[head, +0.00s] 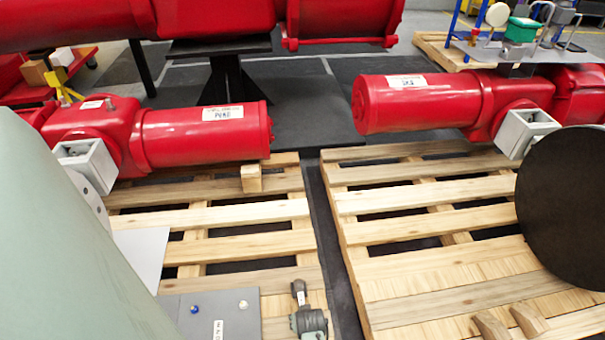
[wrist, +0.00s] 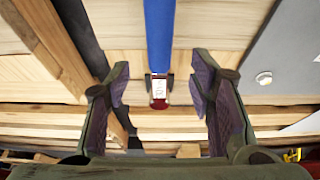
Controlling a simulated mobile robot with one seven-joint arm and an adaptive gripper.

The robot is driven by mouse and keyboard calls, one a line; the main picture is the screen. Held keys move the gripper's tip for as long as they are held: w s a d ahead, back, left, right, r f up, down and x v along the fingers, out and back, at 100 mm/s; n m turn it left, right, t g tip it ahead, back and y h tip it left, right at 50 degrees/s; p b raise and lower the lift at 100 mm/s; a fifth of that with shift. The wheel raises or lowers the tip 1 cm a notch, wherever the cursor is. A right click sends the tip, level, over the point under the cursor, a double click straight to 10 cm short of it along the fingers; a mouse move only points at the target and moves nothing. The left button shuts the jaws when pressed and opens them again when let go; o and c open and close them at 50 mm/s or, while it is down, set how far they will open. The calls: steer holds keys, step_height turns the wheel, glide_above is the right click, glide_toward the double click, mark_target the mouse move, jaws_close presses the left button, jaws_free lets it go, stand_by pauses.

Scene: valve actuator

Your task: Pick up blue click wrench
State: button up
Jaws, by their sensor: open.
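The blue click wrench (wrist: 159,38) shows in the wrist view as a straight blue bar. It runs down from the top edge to a dark red end with a white label, in the upper middle of the picture. My gripper (wrist: 160,98) is open, with one finger on each side of the wrench's red end. Neither finger touches it, and the space between them holds nothing else. How far the wrench lies beyond the fingertips is hard to tell. Its other end is out of the picture.
Red valve actuators (head: 205,133) and (head: 420,103) lie on wooden pallets, with a dark gap between the pallets. A grey panel (wrist: 280,60) is right of the wrench.

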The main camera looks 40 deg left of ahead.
steer(key=shift+w+x, duration=0.2)
steer(key=shift+x, duration=3.75)
steer(key=shift+a+r, duration=0.1)
steer(key=shift+r, duration=0.05)
steer(key=shift+c, duration=0.4)
jaws_close()
